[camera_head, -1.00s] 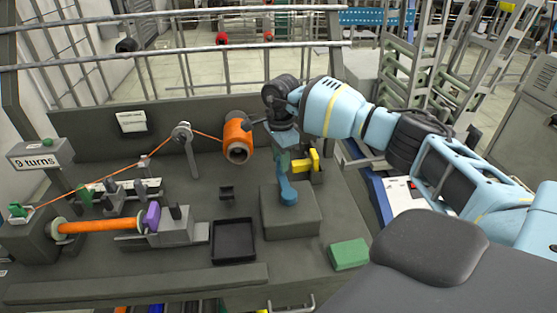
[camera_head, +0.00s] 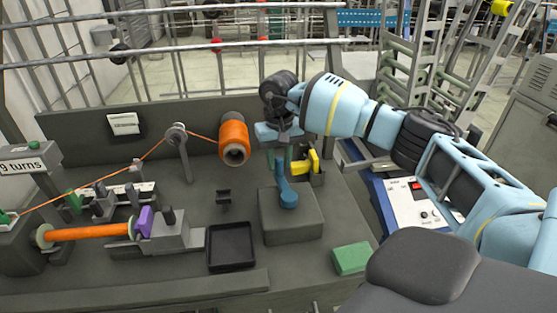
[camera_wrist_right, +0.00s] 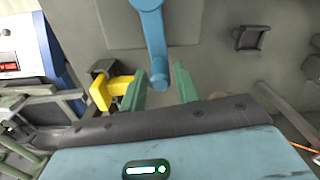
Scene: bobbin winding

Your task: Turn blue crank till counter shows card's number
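The blue crank (camera_head: 288,197) sits on a grey block, with its arm pointing to the back toward my right gripper. My right gripper (camera_head: 284,155) is over the crank's free end. In the right wrist view the crank's knob (camera_wrist_right: 159,79) lies between the two green fingertips (camera_wrist_right: 159,84), with a gap visible on both sides, so the gripper is open. The card (camera_head: 32,165) at the left edge reads "9 turns", its left part cut off. I cannot make out a counter reading. My left gripper is not in view.
A yellow object (camera_head: 309,162) stands just right of my gripper. An orange spool (camera_head: 233,140) feeds thread over a guide to the left. An orange-wound bobbin (camera_head: 90,233) lies at the left. A black tray (camera_head: 232,249) and a green block (camera_head: 351,258) flank the crank block.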

